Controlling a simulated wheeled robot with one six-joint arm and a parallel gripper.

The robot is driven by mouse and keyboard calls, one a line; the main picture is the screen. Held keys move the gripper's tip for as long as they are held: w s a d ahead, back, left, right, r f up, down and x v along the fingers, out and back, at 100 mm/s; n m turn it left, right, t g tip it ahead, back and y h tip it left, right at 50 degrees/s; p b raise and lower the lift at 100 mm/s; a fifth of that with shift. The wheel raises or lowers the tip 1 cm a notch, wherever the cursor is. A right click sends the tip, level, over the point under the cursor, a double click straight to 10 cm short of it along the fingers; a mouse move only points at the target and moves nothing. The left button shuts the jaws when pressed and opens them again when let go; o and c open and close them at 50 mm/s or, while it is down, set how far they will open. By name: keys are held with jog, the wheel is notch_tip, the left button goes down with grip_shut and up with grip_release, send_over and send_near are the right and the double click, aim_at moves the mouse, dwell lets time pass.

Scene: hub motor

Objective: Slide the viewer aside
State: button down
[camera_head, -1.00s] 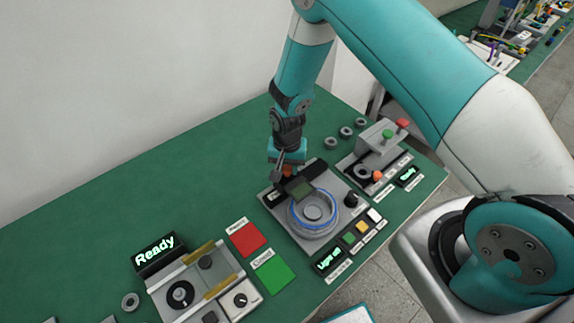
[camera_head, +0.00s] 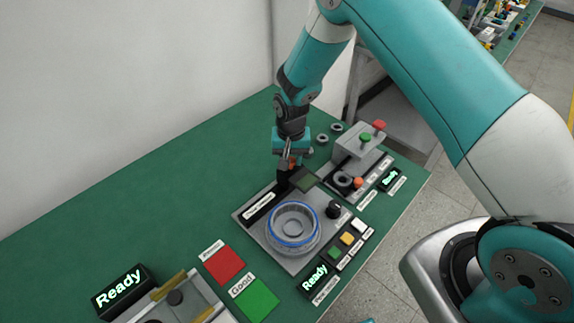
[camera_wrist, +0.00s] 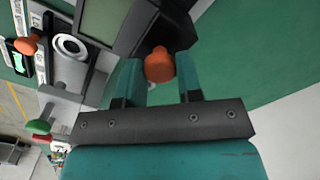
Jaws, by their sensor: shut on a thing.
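The viewer (camera_head: 303,181) is a dark block with a dull green screen and an orange knob (camera_wrist: 159,65). It sits at the back edge of the grey station plate (camera_head: 254,224), behind the blue-rimmed round dish (camera_head: 292,228) and clear of it. My gripper (camera_head: 291,162) is above the viewer's back end, with its teal fingers on either side of the knob, shut on it. In the wrist view, the viewer's screen (camera_wrist: 103,20) is at the top and my gripper (camera_wrist: 160,76) holds the knob from below.
A grey press-like station (camera_head: 358,143) with green and red knobs stands close on the right. Several buttons and a "Ready" display (camera_head: 314,278) are in front. Red (camera_head: 223,265) and green (camera_head: 257,299) pads lie to the left. Green table behind is free.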

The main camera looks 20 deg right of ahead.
jog(key=shift+w+d, duration=0.15)
jog(key=shift+d, duration=0.1)
jog(key=c, duration=0.8)
grip_release()
jog(key=shift+d, duration=0.15)
jog(key=shift+a+r, duration=0.2)
jog(key=shift+r, duration=0.05)
jog(key=shift+r+b, duration=2.15)
jog(key=shift+r, duration=6.35)
